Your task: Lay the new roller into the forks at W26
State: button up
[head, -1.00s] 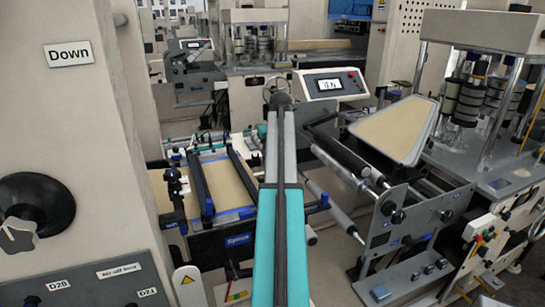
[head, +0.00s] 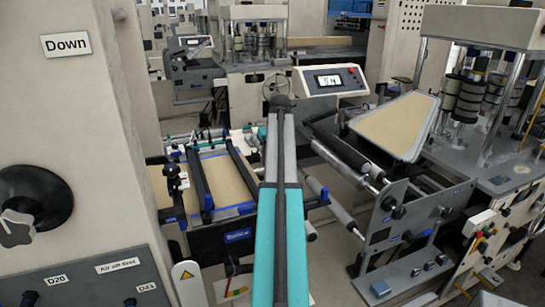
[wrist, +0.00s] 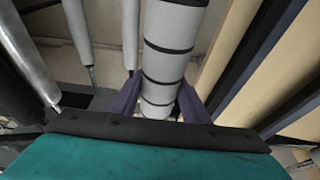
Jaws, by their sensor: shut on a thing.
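A grey roller with several black bands (wrist: 170,45) runs down the middle of the wrist view. My gripper (wrist: 157,100) has its two dark purple fingers on either side of it and is shut on it. The roller's upper end runs out of the picture. In the head view my teal and grey arm stands in the middle, and neither the gripper nor the held roller can be made out. No label W26 can be read, and I cannot tell which brackets are its forks. A machine side plate (head: 405,220) with rollers is right of my arm.
A chrome roller (wrist: 22,50) and thinner grey rollers (wrist: 76,28) lie left of the held roller in the wrist view. A tan table with dark rails (head: 228,180) is left of my arm in the head view. A beige cabinet (head: 70,150) fills the left.

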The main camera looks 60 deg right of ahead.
jog(key=shift+f+b, duration=0.65)
jog(key=shift+f, duration=1.1)
jog(key=shift+f+b, duration=0.35)
jog(key=shift+f, duration=0.6)
jog(key=shift+f, duration=0.75)
jog(key=shift+f+b, duration=0.4)
jog(key=shift+f, duration=0.35)
dwell(0.8)
jog(key=o, duration=1.6)
jog(key=shift+f, duration=0.1)
jog(key=shift+b+v, duration=1.65)
jog(key=shift+v, duration=5.35)
jog(key=shift+s+a, duration=0.1)
